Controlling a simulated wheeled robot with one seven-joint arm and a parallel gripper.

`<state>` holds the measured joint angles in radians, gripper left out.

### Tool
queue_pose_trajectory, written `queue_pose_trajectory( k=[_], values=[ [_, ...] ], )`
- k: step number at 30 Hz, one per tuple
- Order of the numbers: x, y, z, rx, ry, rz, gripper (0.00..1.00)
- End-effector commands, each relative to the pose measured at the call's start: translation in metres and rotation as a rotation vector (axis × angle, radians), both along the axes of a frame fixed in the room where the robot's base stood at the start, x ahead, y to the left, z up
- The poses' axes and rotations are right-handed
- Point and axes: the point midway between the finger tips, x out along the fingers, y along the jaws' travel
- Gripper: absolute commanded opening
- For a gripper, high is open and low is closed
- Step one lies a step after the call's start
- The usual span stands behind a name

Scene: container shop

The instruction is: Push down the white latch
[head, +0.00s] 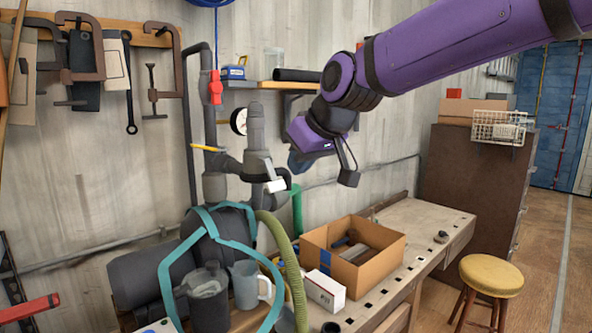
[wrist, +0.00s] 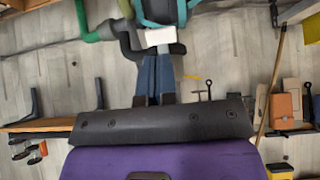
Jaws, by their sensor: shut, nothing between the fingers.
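The white latch (head: 275,186) is a small pale block on the grey pipe fitting (head: 256,130) above the workbench. It also shows at the top of the wrist view (wrist: 160,37), beside a dark curved pipe piece. My gripper (head: 294,167) is just up and to the right of the latch in the head view, its blue-grey fingers pointing toward the fitting. In the wrist view my two fingers (wrist: 160,58) lie side by side, shut and empty, with their tips close to the latch. I cannot tell whether they touch it.
A pressure gauge (head: 239,121), a yellow handle (head: 206,148) and a red valve handle (head: 215,87) are near the fitting. A green hose (head: 284,260) hangs below. The bench holds a cardboard box (head: 380,270), a white carton (head: 325,290) and jugs (head: 249,284). A shelf (head: 290,86) is behind.

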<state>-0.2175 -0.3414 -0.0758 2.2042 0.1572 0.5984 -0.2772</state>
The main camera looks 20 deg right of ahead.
Motion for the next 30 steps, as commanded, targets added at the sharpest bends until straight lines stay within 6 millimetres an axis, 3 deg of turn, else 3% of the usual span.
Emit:
queue_pose_trajectory(
  k=[16, 30],
  values=[
    [-0.059, -0.019, 0.041, 0.001, -0.002, 0.000, 0.00],
    [-0.068, -0.022, 0.046, 0.000, 0.001, 0.000, 0.00]
  ],
)
